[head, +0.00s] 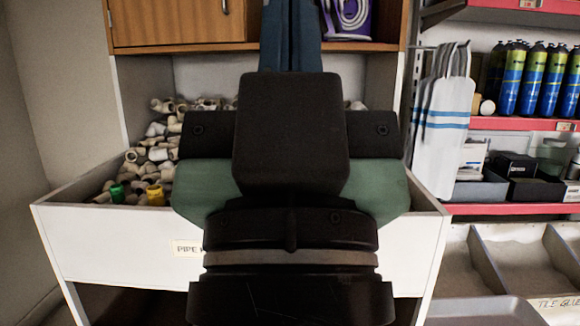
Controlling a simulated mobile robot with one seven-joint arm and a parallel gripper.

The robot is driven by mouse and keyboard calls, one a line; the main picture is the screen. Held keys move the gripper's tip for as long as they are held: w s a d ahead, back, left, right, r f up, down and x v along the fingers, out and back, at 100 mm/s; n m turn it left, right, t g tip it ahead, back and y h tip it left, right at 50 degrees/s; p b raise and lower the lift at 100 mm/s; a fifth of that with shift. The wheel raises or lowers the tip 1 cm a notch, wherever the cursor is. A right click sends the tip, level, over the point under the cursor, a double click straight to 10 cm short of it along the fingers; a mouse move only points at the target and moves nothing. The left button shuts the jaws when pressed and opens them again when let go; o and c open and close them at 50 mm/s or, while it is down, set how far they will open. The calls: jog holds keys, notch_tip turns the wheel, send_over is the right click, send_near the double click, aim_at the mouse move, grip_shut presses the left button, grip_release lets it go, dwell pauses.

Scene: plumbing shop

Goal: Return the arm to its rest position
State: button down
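My gripper (291,35) fills the middle of the head view, seen from behind. Its dark wrist and black block stand in front of a green hand body that shows on both sides. Two blue-grey, finger-like parts rise side by side above the block to the top edge. Their tips are cut off or hidden, so I cannot tell whether they are open or shut, or whether they hold anything.
Behind my arm is a white bin (110,245) with many pipe fittings (150,150). A wooden cabinet (175,22) hangs above. At right are spray cans (530,80) on red-edged shelves, hanging white-blue items (447,125) and compartment trays (515,255).

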notch_tip(320, 180, up, 25)
jog(key=p, duration=2.2)
jog(key=shift+p, duration=0.35)
